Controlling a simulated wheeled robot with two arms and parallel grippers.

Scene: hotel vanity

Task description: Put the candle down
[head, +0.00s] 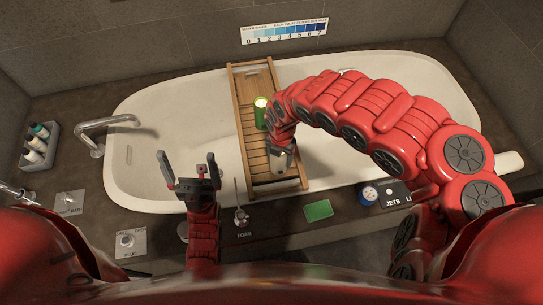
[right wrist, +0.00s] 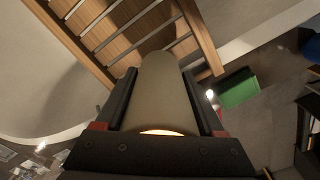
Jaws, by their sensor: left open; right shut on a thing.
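A pale cylindrical candle (right wrist: 160,90) is between the fingers of my right gripper (right wrist: 160,80), which is shut on it. Its near end glows orange in the right wrist view. In the head view the held candle (head: 281,162) shows partly below my right gripper (head: 283,147), over the front part of the wooden bath caddy (head: 292,185). I cannot tell whether it touches the slats. A green candle (head: 260,115) with a bright top stands farther back on the caddy. My left gripper (head: 187,165) is open and empty over the tub's near rim.
The caddy spans the white bathtub (head: 180,95). A faucet (head: 105,125) and a bottle rack (head: 38,147) are at left.

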